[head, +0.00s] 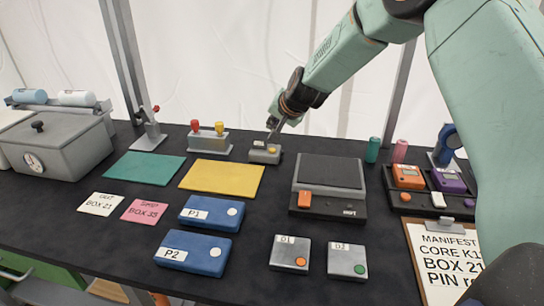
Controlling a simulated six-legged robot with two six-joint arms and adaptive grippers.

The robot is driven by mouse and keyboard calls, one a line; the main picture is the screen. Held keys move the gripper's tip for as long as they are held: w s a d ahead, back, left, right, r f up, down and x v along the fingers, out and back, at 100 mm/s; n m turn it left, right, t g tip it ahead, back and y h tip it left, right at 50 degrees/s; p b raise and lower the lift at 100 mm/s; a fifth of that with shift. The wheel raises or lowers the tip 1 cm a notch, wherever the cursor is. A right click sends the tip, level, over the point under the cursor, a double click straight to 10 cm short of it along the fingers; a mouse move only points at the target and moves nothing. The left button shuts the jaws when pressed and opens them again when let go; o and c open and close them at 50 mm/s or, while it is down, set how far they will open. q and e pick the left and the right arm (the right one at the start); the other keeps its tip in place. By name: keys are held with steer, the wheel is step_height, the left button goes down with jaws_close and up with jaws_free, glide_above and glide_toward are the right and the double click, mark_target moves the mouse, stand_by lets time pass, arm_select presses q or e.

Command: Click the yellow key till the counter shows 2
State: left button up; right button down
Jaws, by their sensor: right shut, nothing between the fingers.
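A small grey counter box (263,156) stands at the back middle of the dark table. The yellow key (272,150) is on the right of its sloped top. A small display (259,144) sits on the upper part of the box; its digits are too small to read. My right gripper (271,131) reaches in from the upper right, shut and empty, with its tips just above and behind the box. I cannot tell whether the tips touch it. My left gripper is not in view.
A stand with red and yellow knobs (209,143) is left of the box. A yellow mat (221,180) lies in front, and a scale (329,188) stands to the right. Green and pink cylinders (372,150) stand farther right. White tent fabric hangs behind the table.

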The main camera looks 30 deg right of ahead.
mark_target(274, 151)
step_height(274, 151, down, 4)
steer(key=shift+w+d+r+b, duration=0.15)
steer(key=shift+r+b, duration=0.1)
steer(key=shift+b, duration=1)
steer(key=shift+f+b, duration=0.7)
steer(key=shift+b, duration=0.2)
steer(key=shift+f, duration=0.15)
steer(key=shift+f+b, duration=0.25)
steer(key=shift+b, duration=0.1)
